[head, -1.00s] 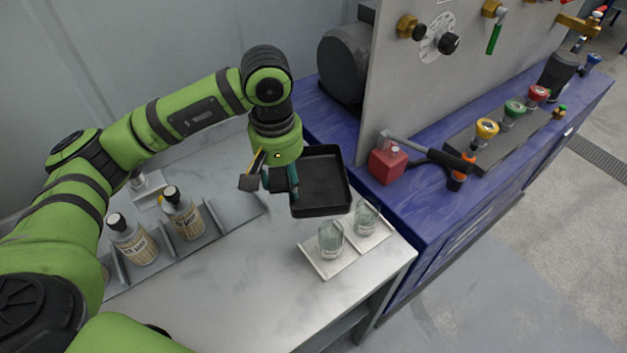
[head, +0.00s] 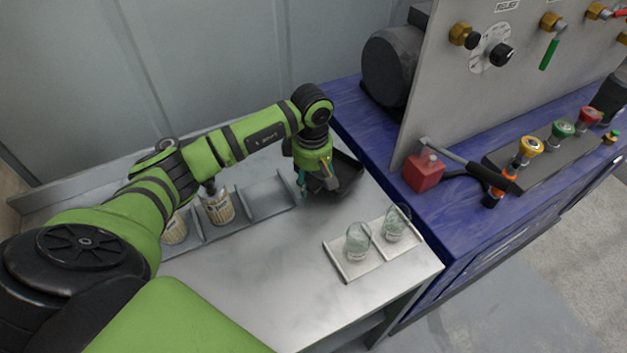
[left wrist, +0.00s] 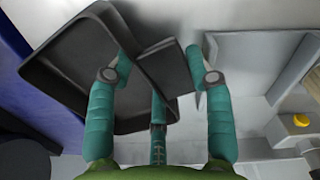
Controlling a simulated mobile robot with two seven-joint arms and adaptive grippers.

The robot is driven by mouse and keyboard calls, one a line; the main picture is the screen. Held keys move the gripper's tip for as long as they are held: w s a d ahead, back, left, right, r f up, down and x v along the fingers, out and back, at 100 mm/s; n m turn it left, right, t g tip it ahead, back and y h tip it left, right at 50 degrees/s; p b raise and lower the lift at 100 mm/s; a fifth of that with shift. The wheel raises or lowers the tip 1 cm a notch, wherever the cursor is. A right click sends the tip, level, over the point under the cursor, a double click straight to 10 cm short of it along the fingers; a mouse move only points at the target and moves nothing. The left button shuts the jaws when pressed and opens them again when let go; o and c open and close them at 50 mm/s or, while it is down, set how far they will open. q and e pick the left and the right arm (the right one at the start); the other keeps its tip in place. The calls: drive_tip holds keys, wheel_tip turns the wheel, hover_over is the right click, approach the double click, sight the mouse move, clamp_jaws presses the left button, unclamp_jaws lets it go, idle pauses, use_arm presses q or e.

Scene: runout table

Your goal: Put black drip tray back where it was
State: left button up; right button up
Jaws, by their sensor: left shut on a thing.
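The black drip tray (head: 348,178) is at the back right of the steel table, near the blue bench, partly hidden by my left gripper (head: 303,182). The gripper is shut on the tray's flat tab, which shows between the teal fingers in the left wrist view (left wrist: 165,72). The tray's rim and hollow (left wrist: 62,75) fill the left of that view. The tray looks tilted in the head view; whether its underside touches the table cannot be told. My right gripper is not in view.
Two glasses (head: 357,243) stand on a pale metal plate (head: 345,270) at the table's right. A grey rack with dividers (head: 268,198) holds labelled bottles (head: 217,207) at left; its right bay is empty. A red block (head: 424,172) sits on the blue bench (head: 440,205). The front table is clear.

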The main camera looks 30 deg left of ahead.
use_arm(q)
drive_tip(key=shift+f, duration=0.9)
drive_tip(key=shift+f, duration=0.1)
drive_tip(key=shift+f, duration=0.15)
drive_tip(key=o, duration=0.9)
drive_tip(key=shift+r, duration=0.4)
wheel_tip(320, 180, up, 11)
drive_tip(key=b, duration=0.3)
drive_tip(key=shift+s+f, duration=0.1)
drive_tip(key=shift+f, duration=0.1)
drive_tip(key=shift+r+b, duration=0.3)
drive_tip(key=shift+r, duration=0.25)
